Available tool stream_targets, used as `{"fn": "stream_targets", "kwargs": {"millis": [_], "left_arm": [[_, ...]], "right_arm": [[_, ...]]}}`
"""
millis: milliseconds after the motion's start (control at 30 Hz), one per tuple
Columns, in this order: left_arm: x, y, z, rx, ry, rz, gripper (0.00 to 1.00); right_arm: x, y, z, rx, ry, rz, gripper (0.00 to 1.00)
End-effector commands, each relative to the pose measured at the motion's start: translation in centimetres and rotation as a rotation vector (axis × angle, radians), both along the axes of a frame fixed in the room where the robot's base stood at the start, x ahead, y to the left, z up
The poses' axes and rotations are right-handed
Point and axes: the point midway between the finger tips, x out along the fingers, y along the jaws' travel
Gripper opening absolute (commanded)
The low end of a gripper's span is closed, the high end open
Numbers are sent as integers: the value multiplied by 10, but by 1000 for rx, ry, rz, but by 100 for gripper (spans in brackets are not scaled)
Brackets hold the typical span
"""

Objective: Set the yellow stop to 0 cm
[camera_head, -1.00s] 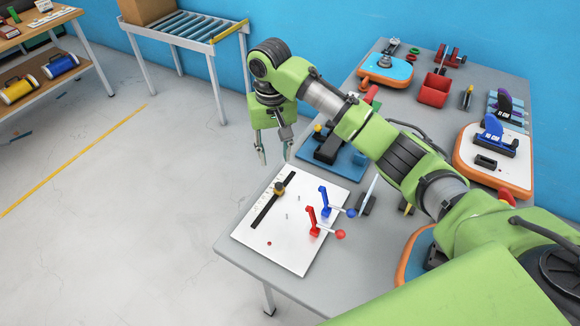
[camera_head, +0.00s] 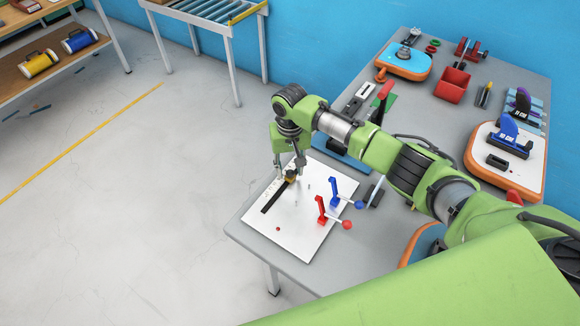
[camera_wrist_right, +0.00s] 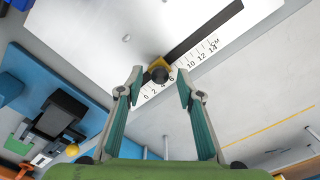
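The yellow stop (camera_head: 291,178) with a black knob sits on the black slotted rail of the white board (camera_head: 296,231). My right gripper (camera_head: 288,172) is over the stop end of the rail. In the wrist view its two fingers (camera_wrist_right: 157,88) are open, with the stop between and just beyond their tips; contact cannot be told. My left gripper is not in view.
A red lever (camera_head: 322,210) and a blue lever (camera_head: 335,192) stand on the board's right side. A blue board with a black fixture (camera_wrist_right: 60,115) lies close by. More orange-edged boards and a red bin (camera_head: 453,86) are further back on the grey table.

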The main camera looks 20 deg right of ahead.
Motion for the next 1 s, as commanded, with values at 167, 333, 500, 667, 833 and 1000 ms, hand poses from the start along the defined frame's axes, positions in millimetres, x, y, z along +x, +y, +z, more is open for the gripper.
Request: {"fn": "stream_targets", "kwargs": {"millis": [167,333,500,667,833,1000], "left_arm": [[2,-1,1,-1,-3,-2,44],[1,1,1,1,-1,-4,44],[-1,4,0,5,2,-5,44],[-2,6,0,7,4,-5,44],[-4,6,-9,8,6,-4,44],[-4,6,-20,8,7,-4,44]], "right_arm": [[0,0,-5,0,0,0,34],[0,0,-5,0,0,1,34],[0,0,-5,0,0,1,0],[1,-1,-5,0,-1,-1,0],[18,-22,-6,1,-1,-5,0],[36,-44,-6,1,-2,-3,0]]}}
